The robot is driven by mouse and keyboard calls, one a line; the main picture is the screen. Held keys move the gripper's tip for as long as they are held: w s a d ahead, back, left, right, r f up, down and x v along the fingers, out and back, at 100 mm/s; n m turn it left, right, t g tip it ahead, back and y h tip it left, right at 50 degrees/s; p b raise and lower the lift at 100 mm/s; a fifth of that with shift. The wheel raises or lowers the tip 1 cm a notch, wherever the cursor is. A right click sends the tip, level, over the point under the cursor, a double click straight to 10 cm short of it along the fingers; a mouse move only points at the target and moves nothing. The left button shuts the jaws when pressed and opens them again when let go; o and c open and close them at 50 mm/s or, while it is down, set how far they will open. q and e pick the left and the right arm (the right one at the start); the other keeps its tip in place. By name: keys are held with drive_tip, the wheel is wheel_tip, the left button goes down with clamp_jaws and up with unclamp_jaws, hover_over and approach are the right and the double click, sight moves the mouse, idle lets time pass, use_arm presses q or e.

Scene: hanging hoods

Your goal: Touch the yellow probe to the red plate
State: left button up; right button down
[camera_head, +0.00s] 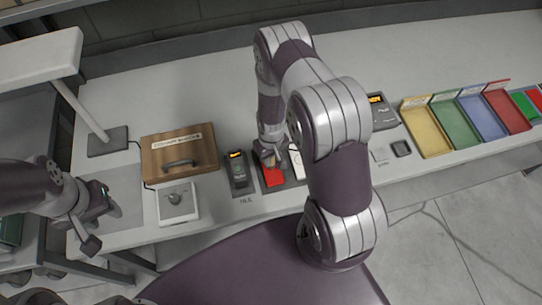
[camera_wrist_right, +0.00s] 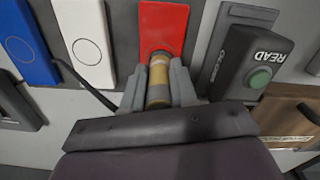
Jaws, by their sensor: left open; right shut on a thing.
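The red plate (camera_head: 272,177) lies on a dark grey panel on the bench in the head view. It also shows at the top of the right wrist view (camera_wrist_right: 163,22). My right gripper (camera_head: 268,160) is over the plate and shut on the yellow probe (camera_wrist_right: 158,82), which sits between its two fingers (camera_wrist_right: 160,88). The probe's far end overlaps the near part of the red plate; I cannot tell whether it touches or hovers. My left gripper (camera_head: 93,217) is open and empty at the left, by the bench's front edge.
A white plate (camera_wrist_right: 87,50) and a blue plate (camera_wrist_right: 25,42) lie beside the red one. A dark READ unit with a green button (camera_wrist_right: 259,77) stands on its other side. A wooden box (camera_head: 180,150), a knob box (camera_head: 178,203) and coloured trays (camera_head: 427,128) are on the bench.

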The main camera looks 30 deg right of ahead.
drive_tip(key=shift+f, duration=0.1)
drive_tip(key=shift+f, duration=0.2)
drive_tip(key=shift+s+f+b, duration=0.1)
drive_tip(key=shift+f+b, duration=0.15)
drive_tip(key=shift+b, duration=0.25)
idle(0.9)
wheel_tip(320, 180, up, 7)
drive_tip(key=p, duration=0.5)
drive_tip(key=shift+r+p, duration=0.1)
drive_tip(key=shift+p, duration=0.3)
